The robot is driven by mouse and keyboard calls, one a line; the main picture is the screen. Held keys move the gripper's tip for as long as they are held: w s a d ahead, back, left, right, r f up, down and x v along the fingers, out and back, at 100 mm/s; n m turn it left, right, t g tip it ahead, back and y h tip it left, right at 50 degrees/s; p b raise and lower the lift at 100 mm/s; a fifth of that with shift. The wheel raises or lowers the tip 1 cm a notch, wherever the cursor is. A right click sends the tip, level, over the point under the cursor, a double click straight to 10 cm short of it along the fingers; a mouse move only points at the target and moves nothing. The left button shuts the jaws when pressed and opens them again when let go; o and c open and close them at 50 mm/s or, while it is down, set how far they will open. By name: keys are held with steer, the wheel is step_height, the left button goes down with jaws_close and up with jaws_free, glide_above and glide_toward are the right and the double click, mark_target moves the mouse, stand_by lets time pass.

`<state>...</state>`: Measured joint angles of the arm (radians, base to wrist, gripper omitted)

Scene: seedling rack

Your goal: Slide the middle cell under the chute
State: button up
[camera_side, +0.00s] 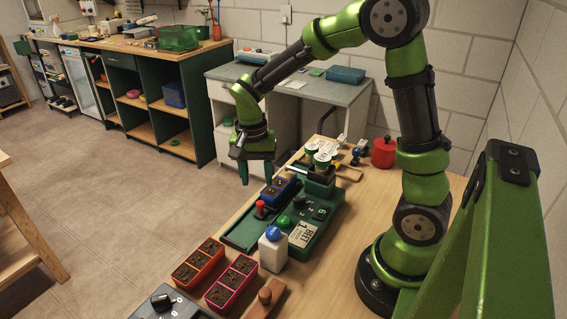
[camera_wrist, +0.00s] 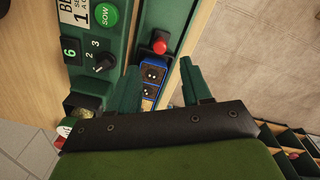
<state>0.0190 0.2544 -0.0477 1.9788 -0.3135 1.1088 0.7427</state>
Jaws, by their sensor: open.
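A blue tray (camera_side: 279,190) of dark soil cells sits in the track of the green seeding machine (camera_side: 240,236). In the wrist view the blue tray (camera_wrist: 141,98) shows two cells with pale specks; its lower end is hidden by my gripper. A red knob (camera_side: 260,208) stands at the tray's near end.
A white bottle with a blue cap (camera_side: 272,249), an orange tray (camera_side: 199,263) and a pink tray (camera_side: 231,283) stand at the near side. The machine has a green SOW button (camera_side: 284,221) and a dial (camera_wrist: 104,62). A red canister (camera_side: 384,152) stands at the back right.

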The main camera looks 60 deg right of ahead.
mark_target(260, 202)
step_height(260, 202, down, 7)
steer(key=shift+s+d+f, duration=0.1)
steer(key=shift+s+f, duration=0.05)
steer(key=shift+f, duration=0.05)
jaws_close()
stand_by(0.3)
